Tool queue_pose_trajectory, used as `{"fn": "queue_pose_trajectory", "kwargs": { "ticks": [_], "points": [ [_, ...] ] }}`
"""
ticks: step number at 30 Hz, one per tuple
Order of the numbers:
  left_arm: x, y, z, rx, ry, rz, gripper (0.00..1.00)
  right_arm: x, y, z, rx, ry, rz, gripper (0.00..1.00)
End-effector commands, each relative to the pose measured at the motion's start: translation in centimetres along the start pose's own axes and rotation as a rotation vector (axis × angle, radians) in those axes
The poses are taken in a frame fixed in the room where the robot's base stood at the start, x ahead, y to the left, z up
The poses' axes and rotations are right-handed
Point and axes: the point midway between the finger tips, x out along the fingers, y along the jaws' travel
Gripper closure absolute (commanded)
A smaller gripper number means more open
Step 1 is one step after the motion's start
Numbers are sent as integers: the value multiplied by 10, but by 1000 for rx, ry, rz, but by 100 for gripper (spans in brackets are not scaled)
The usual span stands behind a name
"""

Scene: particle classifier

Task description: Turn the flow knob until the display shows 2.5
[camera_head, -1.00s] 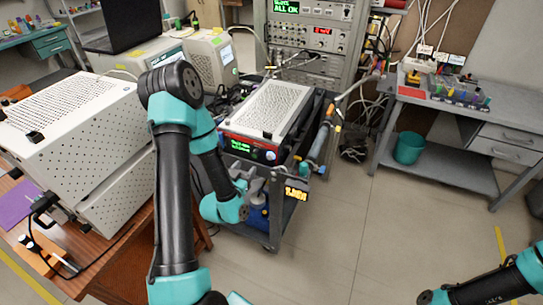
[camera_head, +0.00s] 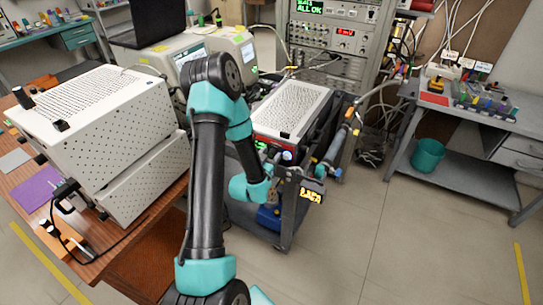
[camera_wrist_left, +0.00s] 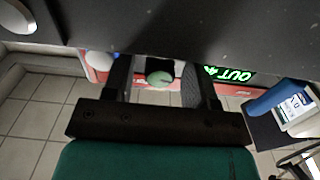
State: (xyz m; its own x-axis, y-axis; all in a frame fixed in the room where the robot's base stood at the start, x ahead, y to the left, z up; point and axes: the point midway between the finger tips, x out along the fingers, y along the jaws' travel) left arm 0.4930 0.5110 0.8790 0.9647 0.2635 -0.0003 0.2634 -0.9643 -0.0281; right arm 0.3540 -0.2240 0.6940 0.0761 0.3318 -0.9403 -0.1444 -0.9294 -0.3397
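My left arm reaches to the front of a red-fronted instrument (camera_head: 290,108) on a cart. In the head view my left gripper (camera_head: 284,172) is close to its front panel, partly hidden by my own arm. A green-lit display (camera_wrist_left: 230,75) shows on the panel. My right gripper is out of view.
A white perforated box (camera_head: 95,125) stands on the wooden table at left. An instrument rack (camera_head: 335,45) stands behind the cart. A grey workbench (camera_head: 465,125) with a teal bin (camera_head: 428,155) under it is at right. The floor between is clear.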

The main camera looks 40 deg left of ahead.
Motion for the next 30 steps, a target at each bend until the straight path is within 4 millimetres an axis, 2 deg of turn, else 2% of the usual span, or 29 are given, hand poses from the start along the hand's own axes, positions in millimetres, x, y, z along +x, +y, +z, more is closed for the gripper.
{"fn": "queue_pose_trajectory", "kwargs": {
  "ticks": [2,14,30],
  "points": [
    [0,0,0,0,0,0,56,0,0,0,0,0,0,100],
    [0,0,0,0,0,0,94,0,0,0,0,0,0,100],
    [0,0,0,126,-1,0,94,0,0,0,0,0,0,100]
  ]
}}
